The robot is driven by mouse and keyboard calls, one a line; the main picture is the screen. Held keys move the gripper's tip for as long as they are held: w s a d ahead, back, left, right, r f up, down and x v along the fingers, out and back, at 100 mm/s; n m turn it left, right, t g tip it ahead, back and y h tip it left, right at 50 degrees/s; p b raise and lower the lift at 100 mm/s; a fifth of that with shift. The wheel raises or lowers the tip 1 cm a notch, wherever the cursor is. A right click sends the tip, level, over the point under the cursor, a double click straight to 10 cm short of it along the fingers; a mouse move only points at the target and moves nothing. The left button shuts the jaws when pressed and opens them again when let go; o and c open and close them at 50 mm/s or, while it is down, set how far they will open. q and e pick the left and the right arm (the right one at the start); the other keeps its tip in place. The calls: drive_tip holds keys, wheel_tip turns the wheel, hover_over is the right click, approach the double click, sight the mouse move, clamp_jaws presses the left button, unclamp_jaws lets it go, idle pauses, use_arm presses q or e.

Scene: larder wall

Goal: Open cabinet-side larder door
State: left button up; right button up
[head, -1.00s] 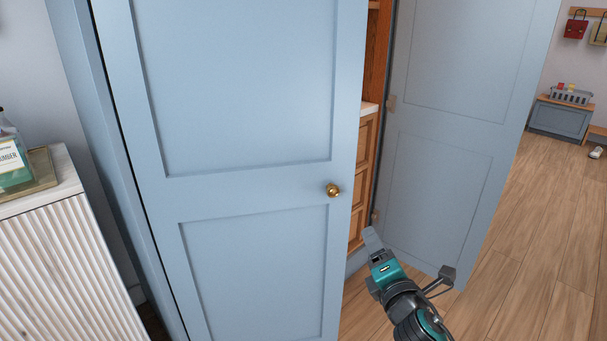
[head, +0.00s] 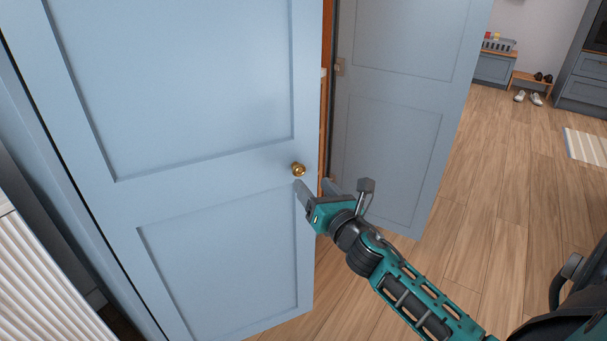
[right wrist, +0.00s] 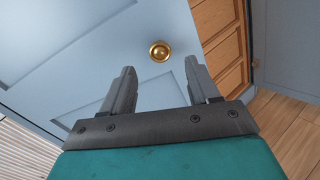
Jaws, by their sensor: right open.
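The near larder door (head: 210,190) is a light blue panelled door with a round brass knob (head: 298,170) near its right edge. It stands partly swung out. The second blue door (head: 390,120), to the right, stands wide open. My right gripper (head: 314,185) is open and empty, just below and right of the knob in the head view. In the right wrist view the knob (right wrist: 160,51) lies ahead of the two spread fingertips, between their lines and apart from them. My left gripper is not in view.
Wooden drawers (right wrist: 222,45) show in the gap between the doors. A white ribbed cabinet (head: 40,290) stands at the lower left.

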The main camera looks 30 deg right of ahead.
sight(300, 171)
drive_tip(key=w, duration=0.5)
drive_tip(key=shift+w+d, duration=0.3)
drive_tip(key=shift+d, duration=0.05)
clamp_jaws()
idle(0.3)
